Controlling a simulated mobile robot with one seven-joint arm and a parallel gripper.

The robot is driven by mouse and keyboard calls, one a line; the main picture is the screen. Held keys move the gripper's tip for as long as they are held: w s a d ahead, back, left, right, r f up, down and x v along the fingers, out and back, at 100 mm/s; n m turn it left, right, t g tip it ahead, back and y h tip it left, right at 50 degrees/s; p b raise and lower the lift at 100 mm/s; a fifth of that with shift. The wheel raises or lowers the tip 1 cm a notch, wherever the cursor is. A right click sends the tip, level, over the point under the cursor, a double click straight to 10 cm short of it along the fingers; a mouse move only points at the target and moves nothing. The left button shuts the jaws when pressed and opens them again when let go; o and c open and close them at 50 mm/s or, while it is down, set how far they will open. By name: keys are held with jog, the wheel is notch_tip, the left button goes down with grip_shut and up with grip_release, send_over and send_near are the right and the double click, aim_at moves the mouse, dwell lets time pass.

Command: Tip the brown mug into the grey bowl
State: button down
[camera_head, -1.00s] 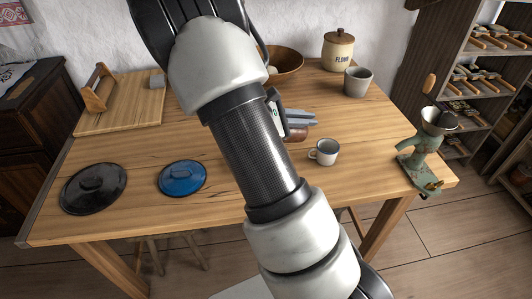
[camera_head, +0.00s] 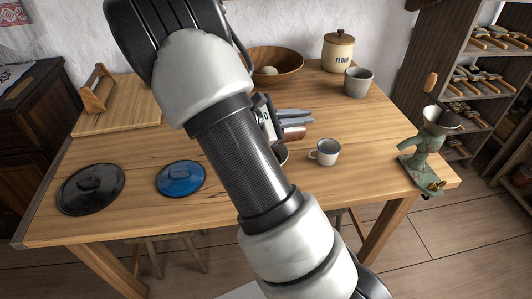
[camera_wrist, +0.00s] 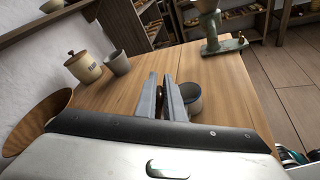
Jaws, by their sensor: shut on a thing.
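My gripper (camera_head: 304,119) is shut on the brown mug (camera_head: 293,133) above the table's middle. Only a small brown part of the mug shows under the fingers in the head view. In the wrist view, the fingers (camera_wrist: 165,95) hide nearly all of it, and its tilt cannot be told.
A light grey mug (camera_head: 325,152) stands close to the right of the gripper. A grey crock (camera_head: 358,82), flour jar (camera_head: 338,52) and wooden bowl (camera_head: 284,62) stand behind. A green grinder (camera_head: 424,150) is at right. Blue (camera_head: 181,178) and black lids (camera_head: 90,189) lie left.

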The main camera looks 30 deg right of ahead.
aim_at(287, 133)
jog(key=shift+a, duration=0.2)
jog(key=shift+a+r+h+b, duration=0.25)
jog(key=shift+a+h+b, duration=0.2)
jog(key=shift+a+h, duration=0.1)
jog(key=shift+a+f, duration=0.1)
jog(key=shift+a+f+h+b, duration=0.25)
jog(key=shift+a+h+b, duration=0.45)
jog(key=shift+b, duration=0.35)
jog(key=shift+a+r+h+b, duration=0.2)
jog(key=shift+a+h, duration=0.15)
jog(key=shift+h, duration=0.2)
jog(key=shift+a+r+h+b, duration=0.2)
jog(key=shift+a+h, duration=0.15)
jog(key=shift+h, duration=0.15)
jog(key=shift+s+a+r+h+b, duration=0.1)
jog(key=shift+a+h+b, duration=0.3)
jog(key=shift+a+h, duration=0.4)
jog(key=shift+s+a+r+h+b, duration=0.1)
jog(key=shift+a+h+b, duration=0.3)
jog(key=shift+a+h, duration=0.4)
dwell(1.4)
